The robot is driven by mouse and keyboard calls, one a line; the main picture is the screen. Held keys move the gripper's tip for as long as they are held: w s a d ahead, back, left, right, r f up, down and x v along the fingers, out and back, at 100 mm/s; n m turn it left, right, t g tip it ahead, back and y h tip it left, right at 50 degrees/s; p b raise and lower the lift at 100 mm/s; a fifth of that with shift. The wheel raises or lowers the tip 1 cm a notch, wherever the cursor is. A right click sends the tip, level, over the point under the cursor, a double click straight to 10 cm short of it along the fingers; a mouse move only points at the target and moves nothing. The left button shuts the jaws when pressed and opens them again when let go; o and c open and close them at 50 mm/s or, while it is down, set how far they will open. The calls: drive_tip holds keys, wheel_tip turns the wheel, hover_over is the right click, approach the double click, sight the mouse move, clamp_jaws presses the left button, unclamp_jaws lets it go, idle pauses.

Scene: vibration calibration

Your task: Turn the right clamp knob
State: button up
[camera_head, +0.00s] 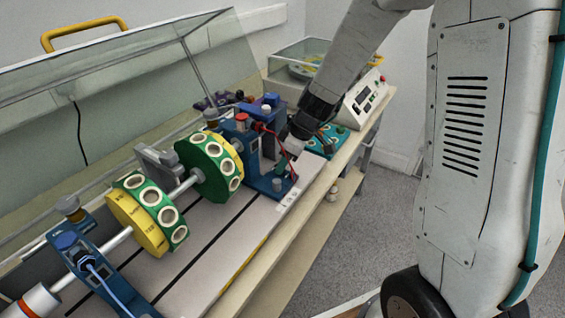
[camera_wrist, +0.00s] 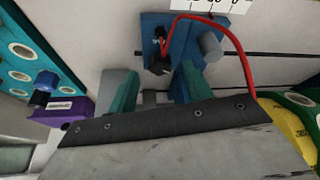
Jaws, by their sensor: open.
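I cannot tell for sure which is the clamp knob. My gripper (camera_head: 290,146) is just right of the stand, above the base. In the wrist view my gripper (camera_wrist: 160,88) is open, its teal fingers apart and pointing at the blue base. The grey knob is outside them, up and right.
A red cable runs to a black plug (camera_wrist: 159,65) by the fingers. Green-and-yellow discs (camera_head: 208,165) sit on the shaft. A teal board (camera_head: 325,140) and a control box (camera_head: 362,98) stand to the right. A raised clear cover (camera_head: 110,100) is behind.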

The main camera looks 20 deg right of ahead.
drive_tip(key=shift+x, duration=0.85)
drive_tip(key=c, duration=1)
drive_tip(key=shift+n, duration=0.3)
drive_tip(key=shift+w+d+n+g+y, duration=0.1)
drive_tip(key=shift+n+g+y, duration=0.3)
drive_tip(key=shift+n, duration=0.95)
drive_tip(key=shift+w+n+g+y, duration=0.15)
drive_tip(key=shift+n+g, duration=0.55)
drive_tip(key=shift+n, duration=0.65)
drive_tip(key=o, duration=1)
